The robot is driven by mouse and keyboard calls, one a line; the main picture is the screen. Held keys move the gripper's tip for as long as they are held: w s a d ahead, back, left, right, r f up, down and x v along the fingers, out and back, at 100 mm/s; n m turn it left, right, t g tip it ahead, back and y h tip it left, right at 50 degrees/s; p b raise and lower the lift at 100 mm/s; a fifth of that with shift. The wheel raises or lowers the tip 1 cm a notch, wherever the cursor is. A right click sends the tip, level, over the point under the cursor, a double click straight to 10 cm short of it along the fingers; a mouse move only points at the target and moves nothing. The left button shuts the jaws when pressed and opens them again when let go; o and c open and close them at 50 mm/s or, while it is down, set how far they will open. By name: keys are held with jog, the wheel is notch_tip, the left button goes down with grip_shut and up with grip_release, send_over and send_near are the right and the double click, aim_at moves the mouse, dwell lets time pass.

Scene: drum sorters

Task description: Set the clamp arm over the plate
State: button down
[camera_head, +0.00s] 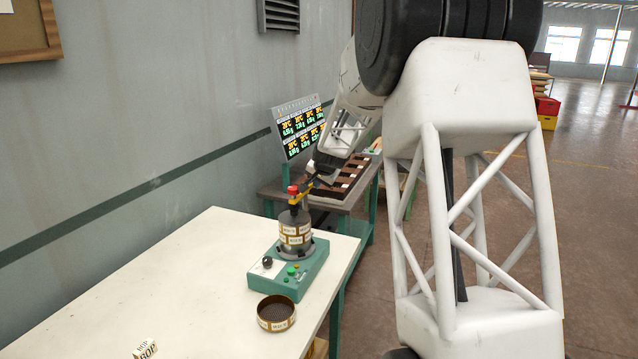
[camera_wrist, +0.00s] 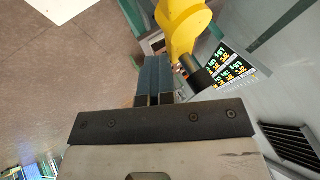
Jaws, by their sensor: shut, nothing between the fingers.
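The sieve shaker has a teal base (camera_head: 290,272) and stands on the white table. A stack of round sieves (camera_head: 296,236) sits on it, with a dark top that may be the plate. The yellow clamp arm (camera_head: 301,198) shows above the stack, with a red knob at its left end. It also shows large in the wrist view (camera_wrist: 183,24), with a dark cylinder beside it. My gripper (camera_head: 311,182) is shut and empty at the clamp arm's right end. In the wrist view its fingers (camera_wrist: 154,75) are beside the yellow arm; I cannot tell whether they touch.
A loose round sieve (camera_head: 276,313) lies in front of the shaker on the white table (camera_head: 170,285). A small labelled block (camera_head: 145,349) is at the front left. Behind are a display panel (camera_head: 299,128) and a dark rack (camera_head: 345,180). The table's left is clear.

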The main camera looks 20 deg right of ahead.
jog(key=s+d+r, duration=0.3)
jog(key=s+r, duration=0.5)
jog(key=shift+s+d, duration=0.3)
jog(key=shift+s, duration=0.1)
dwell(0.8)
jog(key=s+a+r+n+g+y, duration=0.1)
jog(key=s+a+n, duration=0.2)
jog(key=s+a, duration=0.75)
jog(key=s+a+r+n+g, duration=0.1)
jog(key=s+a+n, duration=0.1)
jog(key=s+a, duration=0.8)
jog(key=s+a+f+n+g, duration=0.1)
jog(key=s+a+f+n, duration=0.1)
jog(key=s, duration=1.2)
jog(key=s+a+f+n+g, duration=0.1)
jog(key=s+f, duration=0.4)
jog(key=s, duration=1)
jog(key=shift+a+n+g+h, duration=0.4)
jog(key=shift+a+n, duration=0.3)
jog(key=shift+a, duration=0.15)
